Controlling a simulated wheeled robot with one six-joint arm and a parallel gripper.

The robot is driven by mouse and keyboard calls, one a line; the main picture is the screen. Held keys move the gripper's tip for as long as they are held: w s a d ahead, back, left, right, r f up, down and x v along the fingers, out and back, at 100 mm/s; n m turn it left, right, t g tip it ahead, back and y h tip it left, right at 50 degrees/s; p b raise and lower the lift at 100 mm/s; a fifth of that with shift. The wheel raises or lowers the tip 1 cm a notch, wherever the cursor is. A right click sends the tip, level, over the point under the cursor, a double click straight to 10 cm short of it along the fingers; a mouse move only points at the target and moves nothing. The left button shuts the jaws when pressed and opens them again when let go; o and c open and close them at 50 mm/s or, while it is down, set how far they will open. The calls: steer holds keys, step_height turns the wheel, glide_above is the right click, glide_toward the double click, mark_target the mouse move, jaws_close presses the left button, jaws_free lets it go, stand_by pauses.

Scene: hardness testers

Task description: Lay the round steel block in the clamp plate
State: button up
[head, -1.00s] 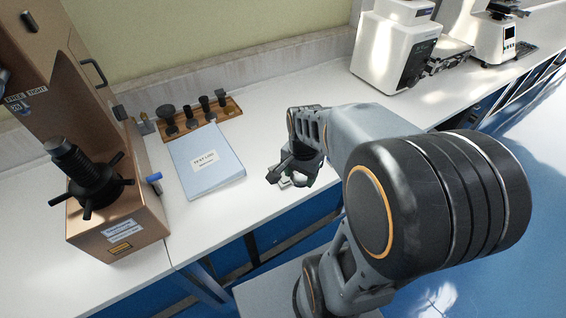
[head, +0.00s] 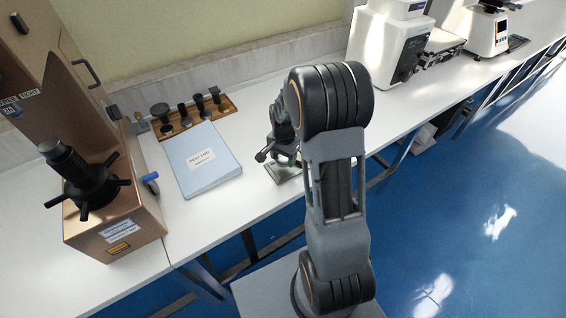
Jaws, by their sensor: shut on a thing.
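My gripper (head: 281,160) is over the bench near its front edge, right of the blue folder, partly hidden by my own arm. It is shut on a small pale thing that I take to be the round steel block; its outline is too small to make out. A flat grey plate, which looks like the clamp plate (head: 284,174), lies on the bench just below the gripper. I cannot tell whether the block touches it.
A blue folder (head: 203,160) lies left of the gripper. Behind it stands a wooden rack (head: 196,128) with several dark fittings. A large brown tester (head: 120,222) with a black handwheel (head: 92,185) stands at the left. A white machine (head: 385,48) stands at the back right.

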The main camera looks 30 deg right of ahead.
mark_target(283, 158)
steer(key=shift+w+f, duration=0.15)
steer(key=shift+f, duration=0.25)
step_height(283, 158, down, 3)
steer(key=shift+r, duration=0.15)
